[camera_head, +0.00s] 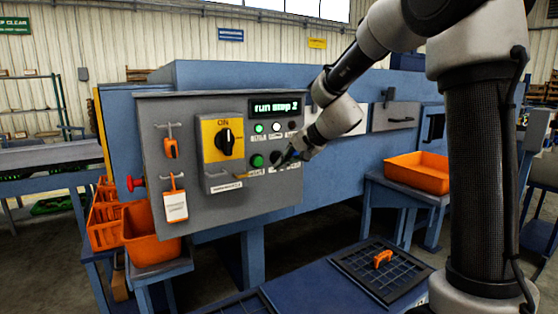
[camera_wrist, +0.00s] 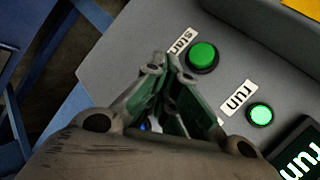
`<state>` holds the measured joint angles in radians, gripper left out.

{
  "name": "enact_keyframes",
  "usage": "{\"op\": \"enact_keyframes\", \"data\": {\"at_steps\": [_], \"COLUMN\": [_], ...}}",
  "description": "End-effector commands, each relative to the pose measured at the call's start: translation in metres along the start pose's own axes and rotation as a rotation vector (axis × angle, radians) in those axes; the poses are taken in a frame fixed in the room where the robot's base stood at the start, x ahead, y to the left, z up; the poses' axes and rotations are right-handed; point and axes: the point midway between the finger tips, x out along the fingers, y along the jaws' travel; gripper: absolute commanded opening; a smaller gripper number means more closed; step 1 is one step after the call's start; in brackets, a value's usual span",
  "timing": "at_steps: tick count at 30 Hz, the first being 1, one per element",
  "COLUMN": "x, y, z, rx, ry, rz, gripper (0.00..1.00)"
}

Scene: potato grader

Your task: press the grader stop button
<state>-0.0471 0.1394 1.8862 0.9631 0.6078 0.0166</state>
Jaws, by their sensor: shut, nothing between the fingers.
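The grey control panel (camera_head: 190,110) stands left of centre in the head view. My gripper (camera_head: 283,160) is at its lower right, shut and empty, with its tips close to the panel; I cannot tell whether they touch it. The green start button (camera_wrist: 203,57) is just beyond the fingers in the wrist view, and it also shows left of my gripper in the head view (camera_head: 257,161). No button labelled stop is readable; the panel spot right of the start button is mostly covered by my gripper (camera_wrist: 166,66).
The run lamp (camera_wrist: 261,114) glows green, below a lit display (camera_head: 275,107). A yellow-plated ON switch (camera_head: 225,141) sits to the left. A red knob (camera_head: 135,183) sticks out at the panel's left side. Orange hanging tags (camera_head: 175,205) and orange bins (camera_head: 417,172) are nearby.

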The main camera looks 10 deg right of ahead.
Motion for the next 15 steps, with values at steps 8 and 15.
{"op": "enact_keyframes", "data": {"at_steps": [8,15], "x": [0.0046,0.0045], "y": [-0.0031,-0.0032], "z": [-0.0032,-0.0032], "rx": [0.000,0.000], "ry": [0.000,0.000], "rz": [0.001,0.000], "gripper": [0.00,0.00]}}
